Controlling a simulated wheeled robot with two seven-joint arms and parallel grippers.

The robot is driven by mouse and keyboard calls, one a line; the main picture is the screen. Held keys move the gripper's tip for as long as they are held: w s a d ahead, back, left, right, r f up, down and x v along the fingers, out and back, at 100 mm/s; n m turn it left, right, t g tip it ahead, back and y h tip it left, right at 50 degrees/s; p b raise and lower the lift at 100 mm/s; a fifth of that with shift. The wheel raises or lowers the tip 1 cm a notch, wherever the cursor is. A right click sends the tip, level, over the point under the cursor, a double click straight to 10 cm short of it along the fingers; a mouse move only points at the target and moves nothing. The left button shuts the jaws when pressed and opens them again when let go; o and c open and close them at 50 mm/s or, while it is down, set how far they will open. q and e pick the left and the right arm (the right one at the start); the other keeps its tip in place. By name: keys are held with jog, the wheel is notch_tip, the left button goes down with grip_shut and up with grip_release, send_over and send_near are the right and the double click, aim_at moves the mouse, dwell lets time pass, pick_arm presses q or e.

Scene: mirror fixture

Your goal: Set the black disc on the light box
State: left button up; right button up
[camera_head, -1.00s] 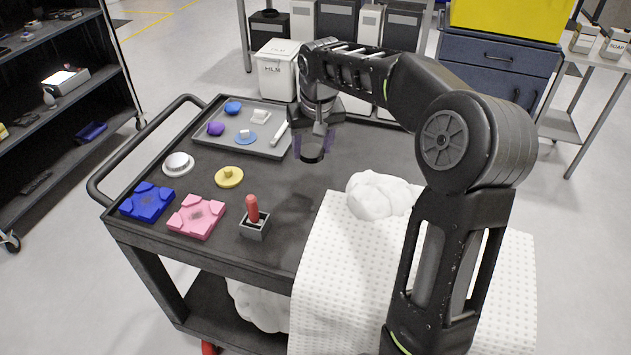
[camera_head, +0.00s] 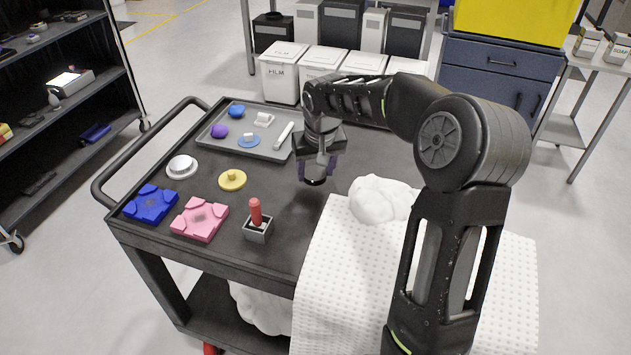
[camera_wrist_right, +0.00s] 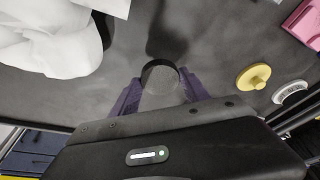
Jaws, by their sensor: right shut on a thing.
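My right gripper (camera_head: 316,170) points down over the dark cart top, to the right of the grey tray. It is shut on the black disc (camera_head: 314,181), held above the cart surface. In the right wrist view the disc (camera_wrist_right: 160,73) sits between the two purple fingertips (camera_wrist_right: 161,88), its face tilted towards the camera. A grey box with a bright white top (camera_head: 70,79) stands on the dark shelf at the far left, well away from the gripper; it looks like the light box. My left gripper is not in view.
The grey tray (camera_head: 218,142) holds small blue, purple and white pieces. A yellow knobbed disc (camera_head: 232,180), white round piece (camera_head: 181,166), blue block (camera_head: 151,204), pink block (camera_head: 199,219) and red-handled tool (camera_head: 255,211) stand on the cart. White cloth (camera_head: 380,200) lies right.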

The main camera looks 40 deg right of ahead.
aim_at(316, 177)
notch_tip(316, 177, down, 4)
jog(key=shift+r, duration=0.1)
jog(key=shift+f, duration=0.2)
jog(key=shift+f, duration=0.2)
jog(key=o, duration=1.6)
jog(key=shift+r, duration=0.1)
jog(key=shift+r, duration=0.15)
jog(key=shift+r, duration=0.15)
jog(key=v, duration=1.1)
jog(key=shift+s+r, duration=0.1)
jog(key=shift+r, duration=0.25)
